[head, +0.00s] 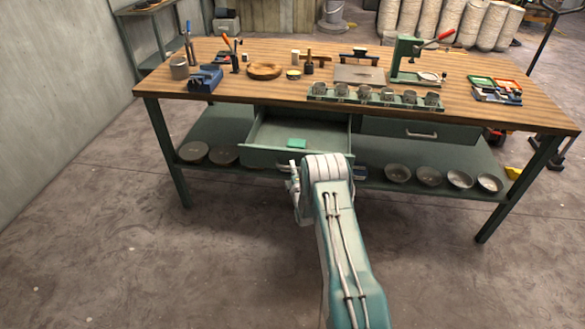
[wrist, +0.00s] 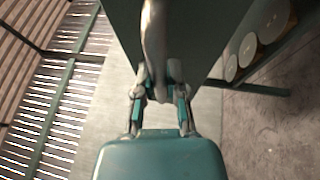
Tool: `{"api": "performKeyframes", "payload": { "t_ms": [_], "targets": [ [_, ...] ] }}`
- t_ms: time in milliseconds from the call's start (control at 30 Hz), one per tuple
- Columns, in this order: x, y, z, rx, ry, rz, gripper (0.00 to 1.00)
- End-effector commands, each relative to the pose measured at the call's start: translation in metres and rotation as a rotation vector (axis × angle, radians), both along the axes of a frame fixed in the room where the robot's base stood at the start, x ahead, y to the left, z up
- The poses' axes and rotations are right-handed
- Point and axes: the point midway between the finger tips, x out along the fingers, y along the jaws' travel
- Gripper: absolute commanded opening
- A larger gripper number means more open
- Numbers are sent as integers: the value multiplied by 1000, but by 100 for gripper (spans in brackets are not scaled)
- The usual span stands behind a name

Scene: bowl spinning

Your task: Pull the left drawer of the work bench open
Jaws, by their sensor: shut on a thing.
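The left drawer (head: 265,158) of the work bench is pulled out, and its inside shows in the head view. A small green thing lies in it. In the wrist view the drawer's metal handle (wrist: 154,45) runs down between the fingers of my gripper (wrist: 160,95), which is shut on it. In the head view my gripper (head: 294,188) is at the drawer's front, partly hidden by my arm. The right drawer (head: 420,132) of the bench is shut, with its handle in view.
The wooden bench top (head: 240,87) carries a press (head: 407,58), a rack of several metal cups (head: 375,97), a blue vise (head: 205,79) and other tools. Bowls stand on the lower shelf (head: 375,158). The floor in front of the bench is clear.

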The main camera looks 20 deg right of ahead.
Motion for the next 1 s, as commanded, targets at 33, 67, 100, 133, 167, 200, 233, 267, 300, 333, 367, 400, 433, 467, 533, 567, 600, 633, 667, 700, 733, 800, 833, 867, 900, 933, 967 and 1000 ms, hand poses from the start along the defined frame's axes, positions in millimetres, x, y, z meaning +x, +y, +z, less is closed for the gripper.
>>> {"api": "performKeyframes", "payload": {
  "t_ms": [33, 67, 100, 133, 167, 200, 233, 267, 300, 333, 367, 400, 433, 467, 533, 567, 600, 633, 667, 700, 733, 800, 833, 867, 900, 933, 967, 1000],
  "targets": [
    [-1, 6, -7, 2, 17, 12, 0],
    [-1, 6, -7, 2, 17, 12, 0],
    [-1, 6, -7, 2, 17, 13, 0],
    [-1, 6, -7, 2, 17, 13, 0],
    [-1, 6, -7, 2, 17, 13, 0],
    [-1, 6, -7, 2, 17, 13, 0],
    [-1, 6, -7, 2, 17, 13, 0],
    [-1, 7, -7, 1, 17, 13, 0],
    [-1, 7, -7, 1, 17, 13, 0],
    [-1, 7, -7, 1, 17, 13, 0],
    [-1, 7, -7, 1, 17, 13, 0],
    [-1, 6, -7, 1, 17, 13, 0],
    [-1, 6, -7, 1, 17, 12, 20],
    [-1, 6, -7, 2, 18, 12, 33],
    [-1, 6, -7, 1, 17, 11, 51],
    [-1, 5, -6, 1, 16, 10, 51],
    [-1, 5, -5, 1, 14, 9, 51],
    [0, 5, -5, 1, 12, 9, 51],
    [-1, 4, -4, 1, 11, 8, 51],
    [-1, 4, -3, 0, 9, 7, 51],
    [-1, 4, -3, 0, 8, 7, 51],
    [-1, 3, -2, 0, 6, 7, 51],
    [-1, 3, -2, 0, 5, 6, 51],
    [-1, 3, -2, 0, 5, 6, 51],
    [-3, 3, -2, 0, 5, 6, 51],
    [-5, 4, -2, 0, 5, 6, 51],
    [-8, 4, -3, 0, 5, 6, 51],
    [-13, 5, -4, 0, 6, 5, 51]
  ]
}}
